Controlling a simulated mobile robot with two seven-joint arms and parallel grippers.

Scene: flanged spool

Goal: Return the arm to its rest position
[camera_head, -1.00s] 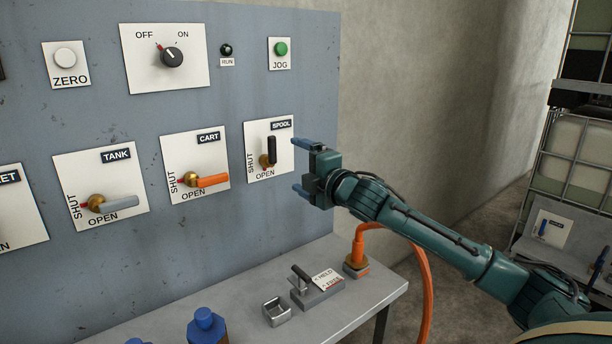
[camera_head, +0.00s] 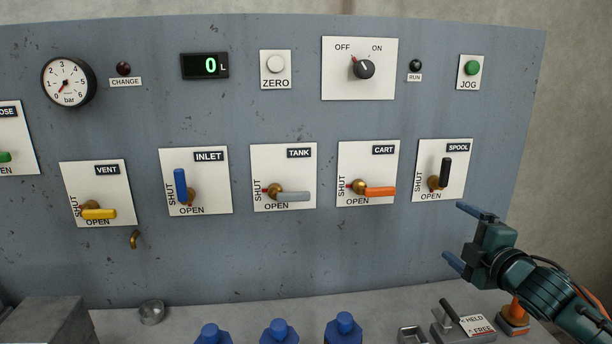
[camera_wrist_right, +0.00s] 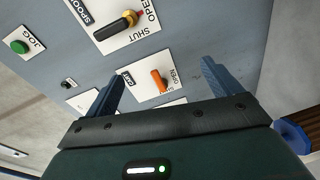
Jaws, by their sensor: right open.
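My right gripper (camera_head: 455,231) is open and empty, below and slightly right of the SPOOL valve plate (camera_head: 425,190), apart from the panel. The black SPOOL handle (camera_head: 445,172) points up. In the right wrist view, my gripper (camera_wrist_right: 162,72) has its two blue fingers spread with nothing between them in their grip; the black handle (camera_wrist_right: 115,25) shows beyond, at upper left. My right arm (camera_head: 545,290) comes in from the lower right. My left gripper is in neither view.
The upright grey panel (camera_head: 230,250) carries valves, a gauge (camera_head: 68,82) and a selector knob (camera_head: 364,68).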

